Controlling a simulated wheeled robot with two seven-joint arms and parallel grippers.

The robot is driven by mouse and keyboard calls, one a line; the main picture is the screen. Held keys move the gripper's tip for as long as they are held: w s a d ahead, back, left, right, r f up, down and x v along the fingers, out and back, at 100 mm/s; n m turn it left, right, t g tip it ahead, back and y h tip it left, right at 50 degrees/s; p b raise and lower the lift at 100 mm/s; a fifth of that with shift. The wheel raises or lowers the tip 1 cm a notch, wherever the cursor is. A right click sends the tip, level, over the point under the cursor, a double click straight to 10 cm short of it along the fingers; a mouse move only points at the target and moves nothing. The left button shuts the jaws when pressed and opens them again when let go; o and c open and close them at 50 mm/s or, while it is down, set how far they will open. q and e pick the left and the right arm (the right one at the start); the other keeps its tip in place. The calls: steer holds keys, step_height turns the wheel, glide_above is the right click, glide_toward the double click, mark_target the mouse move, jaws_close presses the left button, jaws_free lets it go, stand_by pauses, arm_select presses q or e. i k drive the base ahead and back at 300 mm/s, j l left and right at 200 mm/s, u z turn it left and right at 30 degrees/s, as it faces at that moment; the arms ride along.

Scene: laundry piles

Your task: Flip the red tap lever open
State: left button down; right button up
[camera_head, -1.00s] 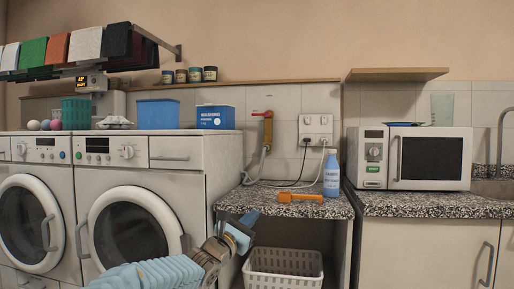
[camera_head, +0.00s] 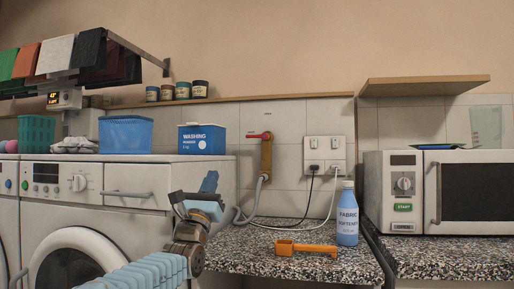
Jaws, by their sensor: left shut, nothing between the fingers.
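The red tap lever (camera_head: 259,136) sits on top of the brass-coloured tap (camera_head: 266,158) on the tiled wall and points to the left. A grey hose runs from the tap down towards the counter. My left gripper (camera_head: 208,184) is raised in front of the washing machine's right side, left of the tap and lower than the lever. Its blue fingers are shut and empty, apart from the tap in the picture. My right gripper is not in view.
A socket plate (camera_head: 324,155) with plugged cables is right of the tap. A blue washing powder box (camera_head: 202,139) stands on the washing machine to its left.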

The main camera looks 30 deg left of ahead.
mark_target(264, 136)
steer(key=i+j, duration=0.15)
steer(key=i, duration=0.2)
steer(key=i+j, duration=0.2)
steer(key=i, duration=0.15)
steer(key=i+j, duration=0.15)
steer(key=i, duration=0.2)
